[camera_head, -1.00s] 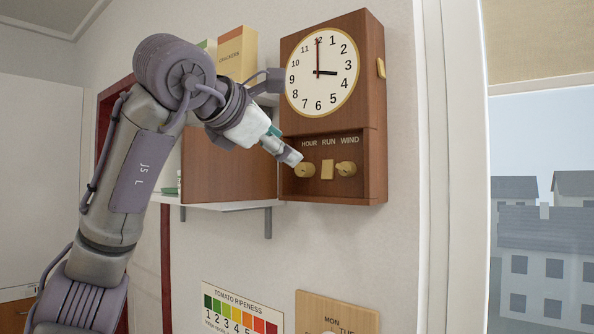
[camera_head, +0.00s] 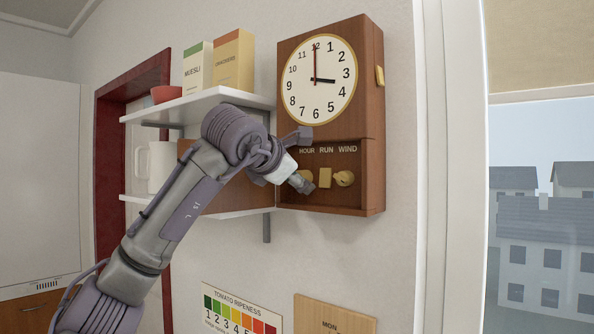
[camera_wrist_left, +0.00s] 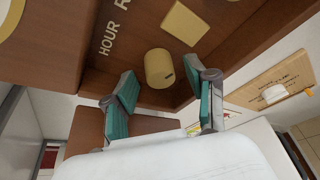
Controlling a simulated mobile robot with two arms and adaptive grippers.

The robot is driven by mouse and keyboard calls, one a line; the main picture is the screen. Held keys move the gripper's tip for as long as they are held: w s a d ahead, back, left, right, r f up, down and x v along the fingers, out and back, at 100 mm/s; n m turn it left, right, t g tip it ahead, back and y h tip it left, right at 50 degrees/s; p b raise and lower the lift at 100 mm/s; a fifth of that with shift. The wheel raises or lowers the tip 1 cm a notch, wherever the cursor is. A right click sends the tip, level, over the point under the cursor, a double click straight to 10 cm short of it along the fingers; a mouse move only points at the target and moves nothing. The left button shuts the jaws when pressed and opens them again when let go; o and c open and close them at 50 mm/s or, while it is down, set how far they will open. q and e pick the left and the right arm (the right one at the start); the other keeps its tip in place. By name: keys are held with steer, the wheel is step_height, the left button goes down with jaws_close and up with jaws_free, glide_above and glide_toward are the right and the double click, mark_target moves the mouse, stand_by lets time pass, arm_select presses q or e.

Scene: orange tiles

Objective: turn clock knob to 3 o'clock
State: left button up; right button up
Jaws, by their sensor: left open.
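The wooden wall clock (camera_head: 379,120) has a white round face (camera_head: 325,97). Its red hand points up to 12; a black hand points right, just below the 3. My left gripper (camera_head: 304,184) is at the clock's lower recess, in front of the HOUR knob, which it partly hides in the head view. In the left wrist view, the brass HOUR knob (camera_wrist_left: 159,68) shows between and just ahead of the fingertips of my open left gripper (camera_wrist_left: 169,82). I cannot tell whether they touch. My right gripper is not in view.
Beside the HOUR knob are a square RUN plate (camera_head: 325,178) and a WIND knob (camera_head: 344,178). The recess has a bottom ledge (camera_head: 328,206). Left of the clock, a white shelf (camera_head: 160,108) holds boxes and a red bowl (camera_head: 166,94). A tomato ripeness chart (camera_head: 240,309) hangs below.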

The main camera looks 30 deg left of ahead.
arm_select(q)
steer(key=shift+w, duration=0.1)
jaws_close()
steer(key=shift+a+n+h, duration=0.1)
steer(key=shift+n+h, duration=0.5)
steer(key=shift+n, duration=0.5)
jaws_free()
